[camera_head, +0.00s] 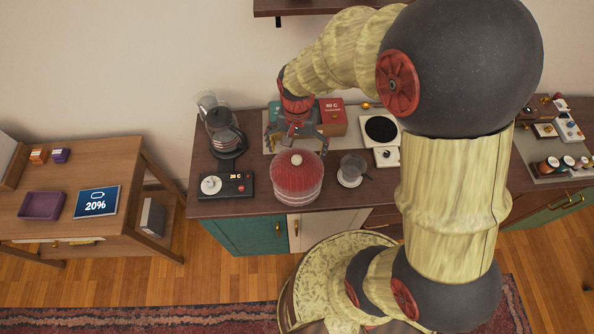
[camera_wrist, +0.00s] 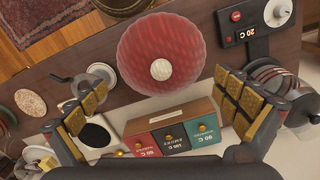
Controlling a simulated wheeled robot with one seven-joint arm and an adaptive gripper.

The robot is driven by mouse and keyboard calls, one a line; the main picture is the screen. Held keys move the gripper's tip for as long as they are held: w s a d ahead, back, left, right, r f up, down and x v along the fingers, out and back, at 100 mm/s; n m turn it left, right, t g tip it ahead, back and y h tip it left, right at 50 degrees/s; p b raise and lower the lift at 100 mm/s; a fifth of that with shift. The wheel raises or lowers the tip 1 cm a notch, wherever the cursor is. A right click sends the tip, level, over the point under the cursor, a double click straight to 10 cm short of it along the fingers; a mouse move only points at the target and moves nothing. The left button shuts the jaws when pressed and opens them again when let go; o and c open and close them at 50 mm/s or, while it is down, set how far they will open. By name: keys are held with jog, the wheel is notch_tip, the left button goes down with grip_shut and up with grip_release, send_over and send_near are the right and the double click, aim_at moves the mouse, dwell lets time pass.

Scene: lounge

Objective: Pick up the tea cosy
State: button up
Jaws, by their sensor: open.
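The tea cosy (camera_head: 297,178) is a red, ribbed dome with a pale knob on top. It stands near the front edge of the dark wooden counter (camera_head: 250,207). In the wrist view the tea cosy (camera_wrist: 160,52) is at the upper middle, beyond my fingertips. My gripper (camera_head: 298,137) is just behind it and above the counter in the head view. In the wrist view my gripper (camera_wrist: 160,95) is open, with its two gold-padded fingers wide apart and nothing between them. The cosy's underside and anything under it are hidden.
A glass coffee maker (camera_head: 222,130) and a black scale-like device (camera_head: 226,186) stand left of the cosy. A glass cup on a saucer (camera_head: 350,172) is close on its right. A box of coloured drawers (camera_wrist: 172,128) stands behind it. A side table (camera_head: 75,190) is at the left.

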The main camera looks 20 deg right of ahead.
aim_at(297, 159)
jog(key=shift+a+f, duration=0.1)
jog(key=shift+f, duration=2.7)
jog(key=c, duration=0.3)
jog(key=shift+s, duration=0.15)
jog(key=c, duration=1.5)
jog(key=shift+c, duration=0.2)
